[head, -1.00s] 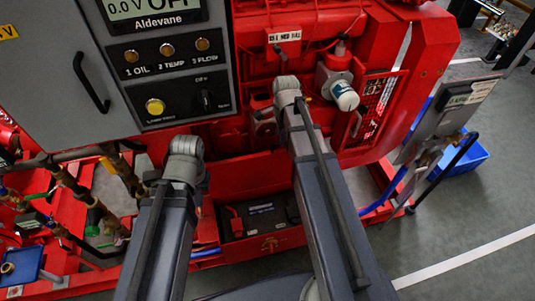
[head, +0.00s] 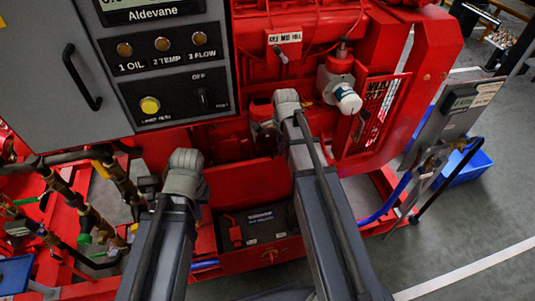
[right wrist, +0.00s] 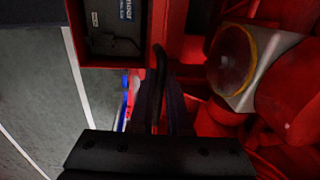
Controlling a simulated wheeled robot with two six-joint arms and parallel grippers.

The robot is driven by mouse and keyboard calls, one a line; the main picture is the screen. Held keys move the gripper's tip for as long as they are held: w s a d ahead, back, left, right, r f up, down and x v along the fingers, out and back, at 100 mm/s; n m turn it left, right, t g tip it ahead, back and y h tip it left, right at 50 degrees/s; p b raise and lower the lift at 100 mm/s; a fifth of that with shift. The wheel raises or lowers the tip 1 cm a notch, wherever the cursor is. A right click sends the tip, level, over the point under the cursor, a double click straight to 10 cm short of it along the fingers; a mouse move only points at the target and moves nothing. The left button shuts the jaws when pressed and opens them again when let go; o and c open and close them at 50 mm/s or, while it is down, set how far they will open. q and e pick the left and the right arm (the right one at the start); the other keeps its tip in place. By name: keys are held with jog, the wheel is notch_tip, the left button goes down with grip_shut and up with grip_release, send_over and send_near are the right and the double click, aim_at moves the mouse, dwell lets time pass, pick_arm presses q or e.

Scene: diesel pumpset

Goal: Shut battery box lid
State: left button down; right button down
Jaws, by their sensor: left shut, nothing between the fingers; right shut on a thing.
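The red battery box (head: 275,253) stands open low in the middle of the head view, with a dark battery (head: 262,222) showing inside. A red panel (head: 245,182) rises behind the battery and looks like the raised lid. The right wrist view shows the battery (right wrist: 114,22) in the box's red surround (right wrist: 75,30). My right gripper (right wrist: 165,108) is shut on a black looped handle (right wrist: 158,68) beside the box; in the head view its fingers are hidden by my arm. My left gripper's fingers are hidden behind my left wrist (head: 185,178), left of the box.
A grey control cabinet (head: 60,105) overhangs on the left. Brass valves and pipes (head: 85,205) lie below it. The red engine and a white-capped filter (head: 346,97) are behind. A tilted grey panel (head: 452,112) and blue bin (head: 468,165) stand right. Floor (head: 450,220) is clear at front right.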

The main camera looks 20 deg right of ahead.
jog(key=shift+s, duration=0.15)
jog(key=shift+s, duration=0.9)
jog(key=shift+s+f, duration=0.1)
jog(key=shift+s, duration=0.05)
jog(key=shift+s+a, duration=0.1)
jog(key=shift+s, duration=0.75)
jog(key=shift+s+f, duration=0.1)
jog(key=shift+s, duration=0.1)
jog(key=shift+s+f+b, duration=0.15)
jog(key=shift+s+b, duration=0.2)
jog(key=shift+s, duration=0.5)
